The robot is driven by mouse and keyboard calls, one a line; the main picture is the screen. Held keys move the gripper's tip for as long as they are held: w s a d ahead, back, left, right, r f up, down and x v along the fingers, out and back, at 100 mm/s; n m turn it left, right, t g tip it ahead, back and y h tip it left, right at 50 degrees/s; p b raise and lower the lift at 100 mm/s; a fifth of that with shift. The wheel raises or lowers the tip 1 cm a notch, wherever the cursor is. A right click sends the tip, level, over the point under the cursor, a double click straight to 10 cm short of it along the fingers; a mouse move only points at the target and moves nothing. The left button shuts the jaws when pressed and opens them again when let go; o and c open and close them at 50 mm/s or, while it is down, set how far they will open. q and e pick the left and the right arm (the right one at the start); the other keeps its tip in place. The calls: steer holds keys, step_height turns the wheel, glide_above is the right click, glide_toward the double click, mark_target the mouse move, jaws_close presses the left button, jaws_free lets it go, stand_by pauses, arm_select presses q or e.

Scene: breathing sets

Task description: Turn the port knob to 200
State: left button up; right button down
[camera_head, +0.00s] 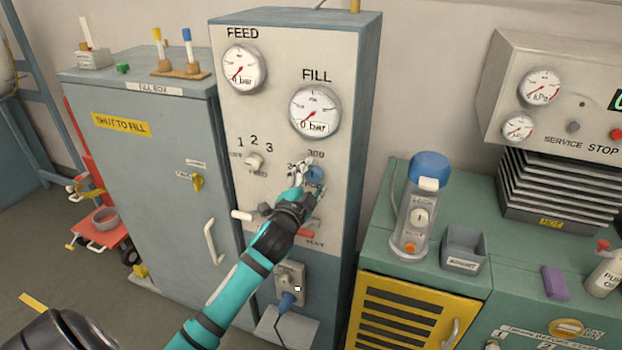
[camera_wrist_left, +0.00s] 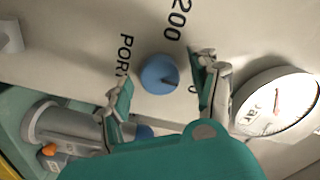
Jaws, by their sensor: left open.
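The port knob (camera_head: 316,175) is a round blue knob on the grey panel, below the FILL gauge (camera_head: 315,110). In the left wrist view the knob (camera_wrist_left: 158,74) sits between the two fingers, with a label PORT and the number 200 beside it. A dark mark on the knob's face points toward the right finger, where another digit is partly hidden. My left gripper (camera_head: 304,173) is open at the panel; its fingers (camera_wrist_left: 164,78) stand either side of the knob with visible gaps. My right gripper is not in view.
A feed knob (camera_head: 254,161) is left of the port knob. The FILL gauge face (camera_wrist_left: 277,105) is close to the right finger. A clear canister (camera_head: 413,215) stands on the right cabinet.

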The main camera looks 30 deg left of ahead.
arm_select(q)
steer(key=shift+c, duration=0.5)
steer(key=c, duration=1.1)
steer(key=shift+n, duration=0.4)
steer(key=n+p, duration=0.1)
steer(key=n, duration=0.2)
steer(key=shift+n+p, duration=0.35)
steer(key=shift+n, duration=0.05)
steer(key=n+p, duration=0.2)
steer(key=n, duration=0.2)
steer(key=shift+n, duration=0.3)
steer(key=n+p, duration=0.2)
steer(key=n, duration=0.3)
steer(key=shift+f+n+p, duration=0.15)
steer(key=shift+n+p, duration=0.6)
steer(key=shift+n, duration=1.15)
